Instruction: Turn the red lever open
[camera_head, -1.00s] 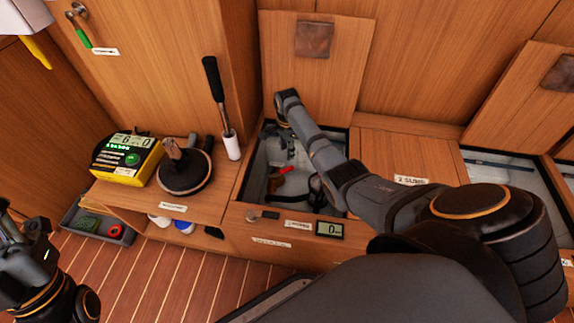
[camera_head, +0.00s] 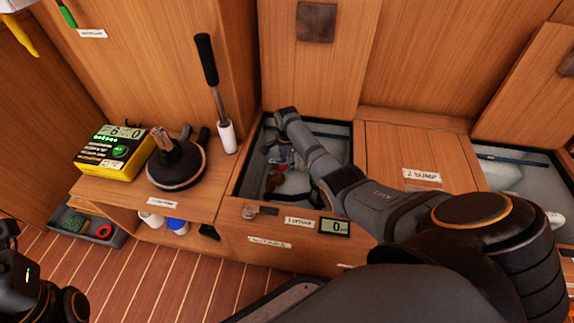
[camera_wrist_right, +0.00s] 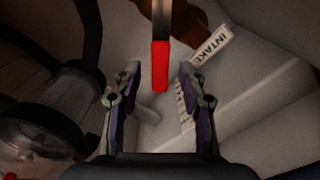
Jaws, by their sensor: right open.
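The red lever (camera_wrist_right: 160,62) shows in the right wrist view as a red grip on a grey bar, coming down from the top. My right gripper (camera_wrist_right: 159,72) is open, with one finger on each side of the red end; I see gaps on both sides and no firm contact. In the head view my right gripper (camera_head: 281,157) is down inside the open floor locker (camera_head: 243,180), small and partly hidden by my forearm. The lever cannot be made out clearly there. My left arm is at the lower left edge, its jaws not clear.
A label reading INTAKE (camera_wrist_right: 211,46) sits beside the lever. Dark hoses and a clear-topped round housing (camera_wrist_right: 42,130) stand close on the left. The locker's walls surround my gripper. A yellow meter (camera_head: 117,152) and a black plunger-like tool (camera_head: 176,165) stand on the left shelf.

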